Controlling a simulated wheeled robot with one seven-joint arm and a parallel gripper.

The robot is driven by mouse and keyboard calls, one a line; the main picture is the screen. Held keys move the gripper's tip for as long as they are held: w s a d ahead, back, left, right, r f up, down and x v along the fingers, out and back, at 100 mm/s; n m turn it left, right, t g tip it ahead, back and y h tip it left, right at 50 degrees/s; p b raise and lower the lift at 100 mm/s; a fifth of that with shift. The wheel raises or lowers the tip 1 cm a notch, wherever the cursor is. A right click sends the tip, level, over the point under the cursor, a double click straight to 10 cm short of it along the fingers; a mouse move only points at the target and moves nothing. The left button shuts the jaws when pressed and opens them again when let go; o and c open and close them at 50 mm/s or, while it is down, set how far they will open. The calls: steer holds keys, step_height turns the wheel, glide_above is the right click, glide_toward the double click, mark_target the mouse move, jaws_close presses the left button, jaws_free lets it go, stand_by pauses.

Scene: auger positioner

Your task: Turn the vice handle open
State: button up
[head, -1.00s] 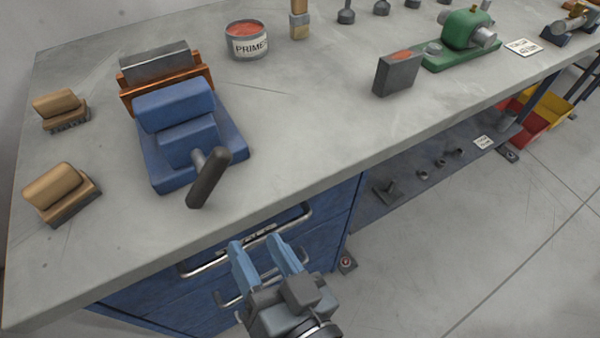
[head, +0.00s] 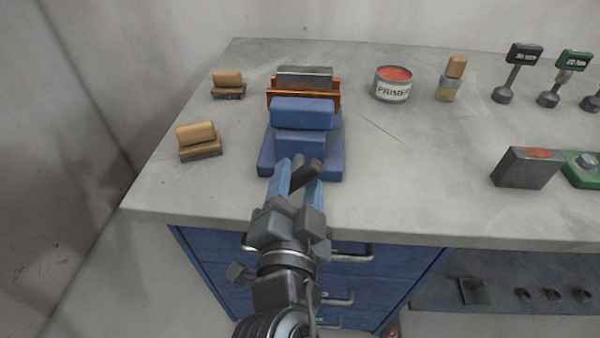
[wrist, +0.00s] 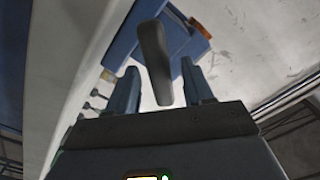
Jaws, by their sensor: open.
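The blue vice (head: 301,146) stands on the grey bench top near its front edge, with a grey metal block in orange jaws (head: 304,90) at its back. Its dark handle (head: 306,172) sticks out at the front, tilted. My gripper (head: 297,178) is open, with its two blue fingers on either side of the handle in the head view. In the wrist view the handle (wrist: 155,62) lies between the open fingers (wrist: 162,92), with gaps on both sides. I cannot tell whether a finger touches it.
Two wooden-handled brushes (head: 228,84) (head: 199,140) lie left of the vice. A primer can (head: 392,84) and a small brush (head: 451,80) stand right of it. A grey block (head: 526,168) sits farther right. Blue drawers (head: 340,270) are below the bench edge.

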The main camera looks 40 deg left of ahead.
steer(key=shift+w+a, duration=0.35)
steer(key=shift+w, duration=0.2)
jaws_close()
steer(key=shift+f+n, duration=0.1)
steer(key=shift+n, duration=0.2)
